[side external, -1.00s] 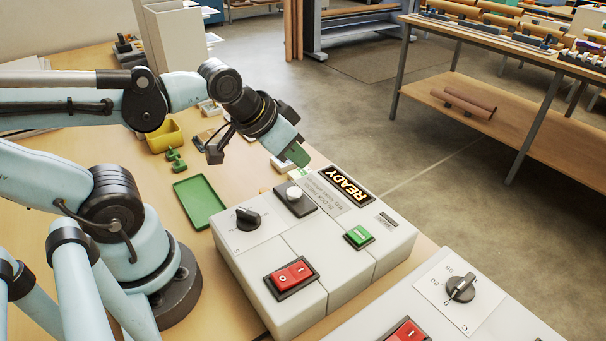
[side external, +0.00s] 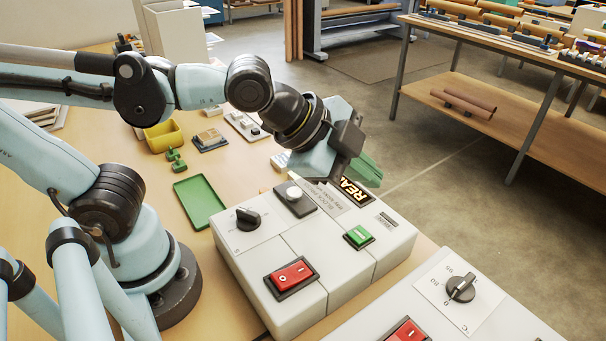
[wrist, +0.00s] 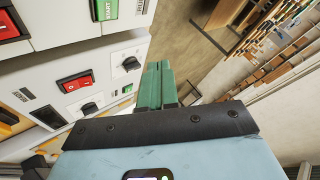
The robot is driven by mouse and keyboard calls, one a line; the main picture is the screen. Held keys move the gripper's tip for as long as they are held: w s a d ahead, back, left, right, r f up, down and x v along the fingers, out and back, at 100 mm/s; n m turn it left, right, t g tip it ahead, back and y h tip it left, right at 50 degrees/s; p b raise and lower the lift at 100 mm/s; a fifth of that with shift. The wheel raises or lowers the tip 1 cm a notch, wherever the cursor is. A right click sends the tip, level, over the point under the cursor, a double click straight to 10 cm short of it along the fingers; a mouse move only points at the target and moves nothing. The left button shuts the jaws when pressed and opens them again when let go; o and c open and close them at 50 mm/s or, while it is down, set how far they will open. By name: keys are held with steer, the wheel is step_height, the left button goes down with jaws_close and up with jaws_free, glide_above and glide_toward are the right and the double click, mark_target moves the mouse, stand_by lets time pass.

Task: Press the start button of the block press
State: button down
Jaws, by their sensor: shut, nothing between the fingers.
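The block press (side external: 345,275) is a light grey box on the table. On its top are a green button (side external: 358,237) in a dark frame, a red rocker switch (side external: 291,274), a black knob (side external: 248,218), a white round button (side external: 294,193) and a READY display (side external: 352,192). My gripper (side external: 370,172) is shut and empty, its green fingers above the far right end of the press, apart from the green button. It partly covers the display. The wrist view shows my green fingers (wrist: 156,72) together and a green START button (wrist: 106,9) at the top; I cannot tell which machine carries it.
A second grey control box (side external: 440,300) with a knob and a red switch stands at the front right. A green tray (side external: 200,203) and a yellow bin (side external: 163,136) lie on the table behind. A bench (side external: 500,110) stands at the right, across open floor.

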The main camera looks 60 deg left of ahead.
mark_target(354, 236)
steer(key=shift+f, duration=4.4)
steer(key=shift+f, duration=0.15)
steer(key=shift+f, duration=0.3)
steer(key=shift+f, duration=0.4)
steer(key=shift+r, duration=0.85)
